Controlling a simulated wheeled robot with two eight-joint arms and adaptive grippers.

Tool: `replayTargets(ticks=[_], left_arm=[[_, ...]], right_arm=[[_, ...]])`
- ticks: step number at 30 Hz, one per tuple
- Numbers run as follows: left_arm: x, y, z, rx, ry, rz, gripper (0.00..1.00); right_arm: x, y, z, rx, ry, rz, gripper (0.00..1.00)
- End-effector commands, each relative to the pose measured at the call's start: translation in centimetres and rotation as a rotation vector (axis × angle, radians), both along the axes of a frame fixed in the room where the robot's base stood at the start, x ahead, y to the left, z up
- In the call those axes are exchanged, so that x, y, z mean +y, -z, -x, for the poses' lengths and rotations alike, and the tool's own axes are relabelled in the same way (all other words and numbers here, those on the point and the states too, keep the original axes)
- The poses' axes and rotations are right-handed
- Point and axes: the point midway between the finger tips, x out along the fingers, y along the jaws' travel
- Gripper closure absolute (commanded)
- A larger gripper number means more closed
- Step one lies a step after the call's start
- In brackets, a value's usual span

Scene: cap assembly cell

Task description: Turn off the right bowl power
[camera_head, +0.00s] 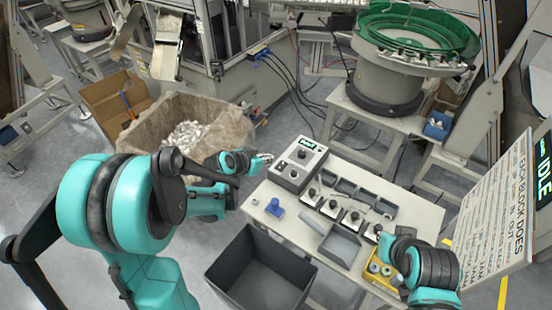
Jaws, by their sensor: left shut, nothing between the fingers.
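My left gripper (264,160) is shut and empty. It is just left of a grey control box (299,164) with a small green-lit display and dark knobs, on the white table (262,204). I cannot tell whether the fingertips touch the box. A row of small black-knobbed units (331,208) stands in front of it. The green feeder bowl (418,30) is on a stand at the back right. I cannot read any label for the right bowl power. My right arm is at the lower right, by the table's right end; its fingers cannot be made out.
A yellow bin (383,284) with round parts lies by my right arm. A grey scoop-like tray (340,245) and a blue-knobbed piece (275,208) are on the table. A dark open crate (262,272) stands in front. A large box of pale parts (222,122) is behind my left arm.

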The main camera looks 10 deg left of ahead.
Motion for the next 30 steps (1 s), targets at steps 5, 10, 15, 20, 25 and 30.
replayTargets(ticks=[5,10,15,20,25,30], left_arm=[[0.1,0.2,-0.2,-0.006,0.003,0.0,1.0],[0.1,0.2,-0.2,-0.004,0.003,0.0,1.0],[-0.1,0.6,-0.7,-0.004,0.004,0.0,1.0],[-0.9,2.3,-2.4,-0.004,0.006,0.001,1.0],[-2.1,4.6,-5.1,-0.004,0.005,0.0,1.0],[-3.1,6.7,-7.7,-0.004,0.005,0.0,1.0]], right_arm=[[0.0,0.0,0.0,0.0,0.0,0.0,1.0],[0.0,0.0,0.0,0.0,0.0,0.0,1.0],[0.0,0.2,0.0,0.0,0.0,0.0,1.0],[0.0,1.0,0.0,0.0,0.0,0.0,1.0],[0.0,2.1,0.0,0.0,0.0,0.0,1.0],[0.0,3.0,0.0,0.0,0.0,0.0,1.0]])
